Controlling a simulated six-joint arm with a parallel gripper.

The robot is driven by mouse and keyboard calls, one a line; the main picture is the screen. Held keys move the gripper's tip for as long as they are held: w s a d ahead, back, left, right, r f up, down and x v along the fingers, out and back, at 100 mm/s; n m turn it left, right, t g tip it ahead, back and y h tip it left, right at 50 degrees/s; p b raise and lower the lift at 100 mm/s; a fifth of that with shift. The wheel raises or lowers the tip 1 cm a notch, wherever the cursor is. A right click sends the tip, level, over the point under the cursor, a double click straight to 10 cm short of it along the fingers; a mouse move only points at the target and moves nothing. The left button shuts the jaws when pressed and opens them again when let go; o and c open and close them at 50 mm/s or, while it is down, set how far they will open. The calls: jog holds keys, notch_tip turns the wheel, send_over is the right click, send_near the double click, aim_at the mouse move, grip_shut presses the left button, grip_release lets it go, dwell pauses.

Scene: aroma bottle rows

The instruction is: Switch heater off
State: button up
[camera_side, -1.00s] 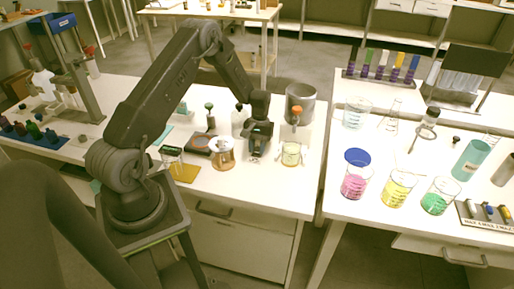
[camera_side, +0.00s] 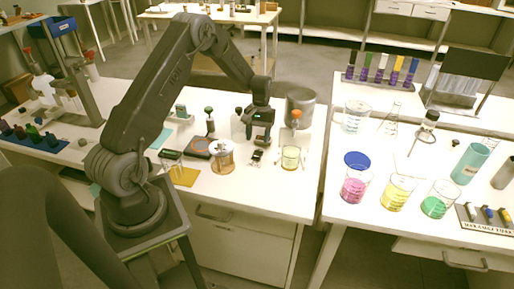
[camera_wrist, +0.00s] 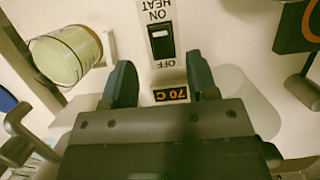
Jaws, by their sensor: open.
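The heater switch (camera_wrist: 161,40) is a black rocker on a white plate, labelled HEAT, ON and OFF. Its position is hard to tell. A display reading 70 C (camera_wrist: 171,94) lies beside its OFF end, between my fingers in the picture. In the side view the dark switch area (camera_side: 257,156) is on the bench below my gripper. My gripper (camera_wrist: 161,80) is open and empty, apart from the switch. It also shows in the side view (camera_side: 260,121), raised above the bench. A beaker of pale yellow liquid (camera_side: 290,158) stands just right of the switch area.
A round flask with amber liquid (camera_side: 222,157) stands left of the switch area. A grey metal pot (camera_side: 301,108) is behind, at the right. Bare bench lies in front. The right bench holds several coloured beakers.

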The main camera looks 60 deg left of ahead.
jog(key=v, duration=0.7)
jog(key=shift+r, duration=0.4)
jog(key=shift+w+a, duration=0.1)
jog(key=s+d+r+m+t+y, duration=0.1)
jog(key=s+d+r+m+t, duration=0.15)
jog(key=d+r, duration=0.5)
jog(key=s+d+r+m+t+y, duration=0.1)
jog(key=s+d+r+m, duration=0.15)
jog(key=d+r, duration=0.5)
jog(key=s+d+r+m+t, duration=0.2)
jog(key=s+d, duration=0.3)
jog(key=s, duration=0.4)
jog(key=s+d+r+m+t, duration=0.2)
jog(key=s+d+r, duration=0.1)
jog(key=s, duration=0.5)
jog(key=shift+s+d+r, duration=0.25)
jog(key=shift+s+d, duration=0.15)
jog(key=shift+d, duration=0.5)
